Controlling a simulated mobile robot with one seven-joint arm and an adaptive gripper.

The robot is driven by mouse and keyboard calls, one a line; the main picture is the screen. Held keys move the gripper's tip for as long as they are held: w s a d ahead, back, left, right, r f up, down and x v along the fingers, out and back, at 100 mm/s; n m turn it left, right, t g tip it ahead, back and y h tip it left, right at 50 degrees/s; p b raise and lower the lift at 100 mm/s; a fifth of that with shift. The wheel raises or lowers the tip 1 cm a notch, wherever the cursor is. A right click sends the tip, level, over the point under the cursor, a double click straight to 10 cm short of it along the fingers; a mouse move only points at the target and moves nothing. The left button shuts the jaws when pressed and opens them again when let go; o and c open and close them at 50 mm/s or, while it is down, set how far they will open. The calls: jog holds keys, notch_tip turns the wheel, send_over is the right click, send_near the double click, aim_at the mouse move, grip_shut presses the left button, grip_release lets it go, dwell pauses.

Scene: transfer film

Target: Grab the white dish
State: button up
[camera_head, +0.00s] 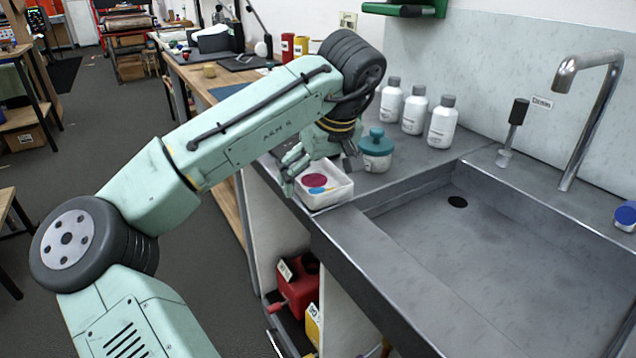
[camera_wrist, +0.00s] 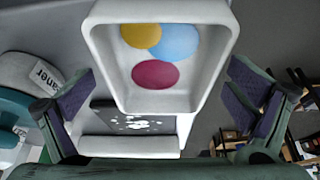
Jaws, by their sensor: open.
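The white dish (camera_head: 335,197) is a small rectangular tray on the grey counter, at the corner left of the sink. Flat discs in magenta, blue and yellow lie in it. In the wrist view the dish (camera_wrist: 103,70) fills the top middle. My gripper (camera_head: 300,165) is at the dish's left and far side in the head view, close above the rim. In the wrist view its purple-padded fingers (camera_wrist: 160,85) are spread wide, one on each side of the dish's near end, with gaps to the walls. I cannot tell the exact height of the fingertips.
A teal-lidded jar (camera_head: 376,150) stands just behind the dish, near my wrist. Several white bottles (camera_head: 413,112) line the wall. The sink (camera_head: 470,260) opens to the right, with a tall tap (camera_head: 590,110). The counter's front edge is close to the dish.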

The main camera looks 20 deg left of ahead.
jog(key=shift+c, duration=0.4)
jog(key=c, duration=1.2)
jog(key=shift+r, duration=0.2)
